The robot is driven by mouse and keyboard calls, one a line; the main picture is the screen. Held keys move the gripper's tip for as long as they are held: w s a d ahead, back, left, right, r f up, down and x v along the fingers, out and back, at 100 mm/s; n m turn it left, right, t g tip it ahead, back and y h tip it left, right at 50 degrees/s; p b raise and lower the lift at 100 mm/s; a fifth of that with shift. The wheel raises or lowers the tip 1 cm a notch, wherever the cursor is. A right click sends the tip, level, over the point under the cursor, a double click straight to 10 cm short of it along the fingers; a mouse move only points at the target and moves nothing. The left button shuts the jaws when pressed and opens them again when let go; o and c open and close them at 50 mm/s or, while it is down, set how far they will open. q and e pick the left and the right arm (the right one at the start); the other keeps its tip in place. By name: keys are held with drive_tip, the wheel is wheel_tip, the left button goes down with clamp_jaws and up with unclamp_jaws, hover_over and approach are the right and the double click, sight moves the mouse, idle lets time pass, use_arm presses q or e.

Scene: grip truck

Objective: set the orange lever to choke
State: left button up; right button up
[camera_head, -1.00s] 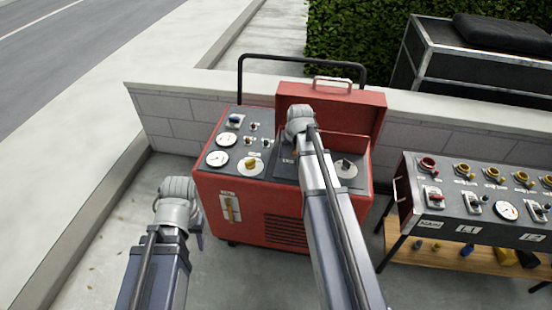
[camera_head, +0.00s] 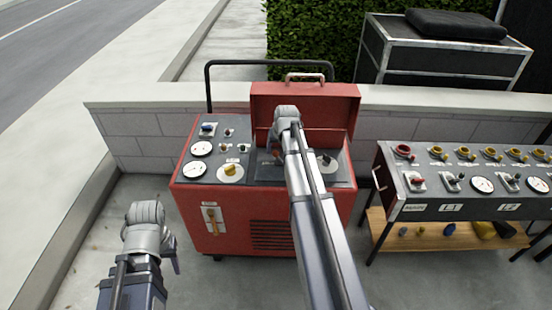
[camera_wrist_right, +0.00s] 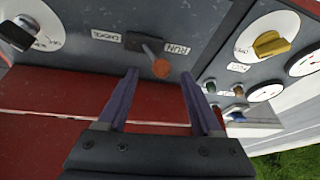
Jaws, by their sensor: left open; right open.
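The red machine (camera_head: 237,240) stands against a low wall, with a dark control panel on top. In the right wrist view the orange lever (camera_wrist_right: 160,68) has a round orange knob on a dark slot. The RUN label (camera_wrist_right: 177,48) is on the knob's side of the slot, the CHOKE label (camera_wrist_right: 105,35) at the other end. My right gripper (camera_wrist_right: 159,74) is open, its fingertips on either side of the knob in that picture; contact cannot be told. In the head view its fingers are hidden. My left gripper (camera_head: 170,254) is open and empty, low at the machine's left.
A yellow knob (camera_head: 230,170) and gauges lie left on the panel. A black knob (camera_head: 327,160) is at right. The raised red lid (camera_head: 304,103) stands behind. A distribution panel (camera_head: 450,207) stands to the right.

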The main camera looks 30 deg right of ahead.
sight(276, 153)
drive_tip(key=b+x, duration=0.3)
drive_tip(key=x, duration=0.1)
drive_tip(key=shift+w+f, duration=0.1)
drive_tip(key=shift+f, duration=0.25)
drive_tip(key=shift+r, duration=0.1)
clamp_jaws()
